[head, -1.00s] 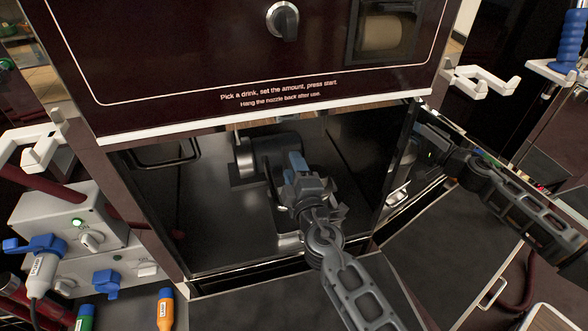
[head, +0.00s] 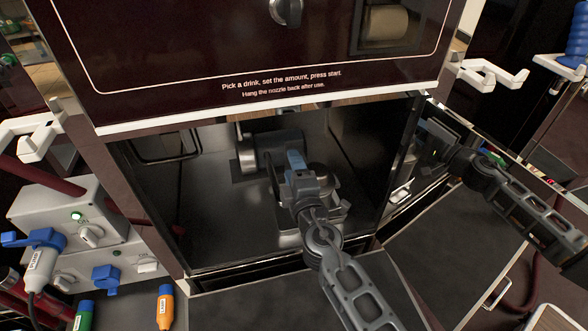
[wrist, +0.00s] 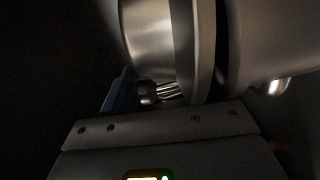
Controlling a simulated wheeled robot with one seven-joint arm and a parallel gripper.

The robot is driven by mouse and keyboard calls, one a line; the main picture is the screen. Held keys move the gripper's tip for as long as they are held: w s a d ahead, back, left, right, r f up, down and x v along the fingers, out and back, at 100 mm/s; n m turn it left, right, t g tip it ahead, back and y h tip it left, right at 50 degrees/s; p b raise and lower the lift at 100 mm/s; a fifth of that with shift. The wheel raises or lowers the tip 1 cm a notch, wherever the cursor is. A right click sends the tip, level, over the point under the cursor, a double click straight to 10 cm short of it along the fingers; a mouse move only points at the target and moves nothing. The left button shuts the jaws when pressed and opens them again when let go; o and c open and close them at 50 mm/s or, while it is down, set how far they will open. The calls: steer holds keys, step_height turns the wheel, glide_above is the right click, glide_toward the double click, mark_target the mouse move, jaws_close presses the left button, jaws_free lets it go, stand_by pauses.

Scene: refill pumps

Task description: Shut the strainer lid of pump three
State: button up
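My gripper (head: 297,166) reaches into the open cabinet below the drink panel, among the pump parts. In the wrist view, a shiny metal cylinder (wrist: 150,35) with an upright rim or disc (wrist: 205,50) is very close beyond my gripper. A small round metal knob (wrist: 275,88) shows at right. I cannot tell which part is the lid or how far open it is.
The panel's lower edge (head: 270,115) hangs above. The left part of the cabinet floor is clear.

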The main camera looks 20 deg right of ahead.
steer(key=shift+f, duration=0.15)
stand_by(0.3)
steer(key=shift+d+r+m+p, duration=0.2)
steer(key=shift+r+m+p, duration=0.2)
steer(key=shift+r+p, duration=0.1)
steer(key=shift+d+r+m+p, duration=0.2)
steer(key=shift+r+m+p, duration=0.2)
steer(key=shift+p, duration=0.1)
steer(key=s+b, duration=0.3)
steer(key=s, duration=0.4)
steer(key=shift+s+f, duration=0.25)
steer(key=shift+f, duration=0.1)
steer(key=shift+a+b, duration=0.1)
steer(key=shift+b, duration=0.45)
steer(key=shift+a+b, duration=0.1)
steer(key=shift+b, duration=0.65)
